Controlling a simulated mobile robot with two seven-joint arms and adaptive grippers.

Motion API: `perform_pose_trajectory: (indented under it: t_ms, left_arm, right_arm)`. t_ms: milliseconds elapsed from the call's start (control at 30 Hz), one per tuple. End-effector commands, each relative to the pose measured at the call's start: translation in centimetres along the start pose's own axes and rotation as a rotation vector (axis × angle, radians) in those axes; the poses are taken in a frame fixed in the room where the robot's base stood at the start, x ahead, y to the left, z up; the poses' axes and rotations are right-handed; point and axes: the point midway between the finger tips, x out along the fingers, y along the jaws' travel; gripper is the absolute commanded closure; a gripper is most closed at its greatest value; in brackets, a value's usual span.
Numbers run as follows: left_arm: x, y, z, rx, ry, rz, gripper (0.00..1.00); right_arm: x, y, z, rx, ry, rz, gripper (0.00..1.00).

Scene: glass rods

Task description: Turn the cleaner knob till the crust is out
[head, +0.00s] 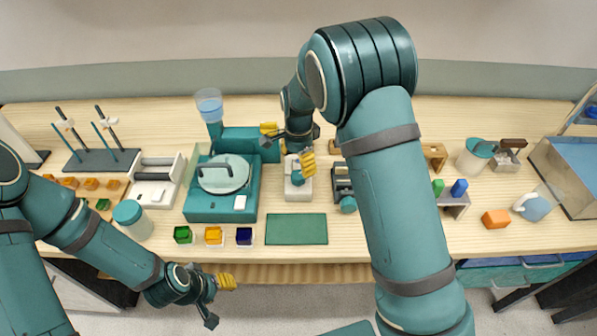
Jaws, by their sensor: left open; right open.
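A small white device (298,192) with a teal knob (297,177) stands at the middle of the bench. A dark device (343,182) just right of it has a round teal knob (348,205) at its front. I cannot tell for sure which of these is the cleaner knob. No crust can be made out. My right gripper (289,147) is open above and behind the white device, its yellow-padded fingers spread, one close to the teal knob; I cannot tell whether they touch. My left gripper (218,299) is open and empty in front of the bench edge.
A teal machine with a round lid (222,174) stands left of the white device. Small green (183,234), amber (214,235) and blue (244,236) cups and a green mat (297,229) lie in front. My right arm hides part of the bench.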

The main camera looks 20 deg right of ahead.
Motion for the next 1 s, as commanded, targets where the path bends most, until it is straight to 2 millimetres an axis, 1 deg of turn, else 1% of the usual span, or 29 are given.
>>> perform_pose_trajectory:
  t_ms: [33, 100, 200, 333, 500, 800, 867, 967, 1000]
  left_arm:
    - [0.0, 0.0, 0.0, 0.0, 0.0, 0.0, 0.53]
    - [0.0, 0.0, 0.0, 0.0, 0.0, 0.0, 0.53]
    - [0.0, 0.0, 0.0, 0.0, 0.0, 0.0, 0.53]
    - [0.0, 0.0, 0.0, 0.0, 0.0, 0.0, 0.53]
    - [0.0, 0.0, 0.0, 0.0, 0.0, 0.0, 0.53]
    - [0.1, -0.1, 0.0, 0.0, 0.0, 0.0, 0.53]
    - [0.5, -0.2, 0.1, 0.0, -0.002, 0.0, 0.53]
    - [1.5, -0.6, 0.5, 0.002, -0.007, 0.001, 0.53]
    - [2.1, -0.8, 0.7, 0.003, -0.01, 0.001, 0.53]
  right_arm:
    - [-1.2, -0.1, 0.0, 0.0, 0.0, -0.004, 0.25]
    - [-2.5, -0.1, 0.0, 0.0, 0.0, -0.003, 0.25]
    - [-4.0, -0.1, 0.0, -0.001, 0.001, -0.002, 0.25]
    - [-5.2, 0.0, 0.0, 0.0, 0.0, -0.001, 0.25]
    - [-5.8, 0.0, -0.1, 0.001, 0.0, 0.001, 0.25]
    - [-5.7, 0.0, 0.0, -0.014, 0.0, 0.001, 0.25]
    - [-5.7, -0.1, 0.0, -0.055, -0.002, 0.0, 0.25]
    - [-5.5, -0.3, 0.2, -0.201, -0.009, -0.002, 0.25]
    - [-5.5, -0.3, 0.2, -0.287, -0.012, -0.001, 0.25]
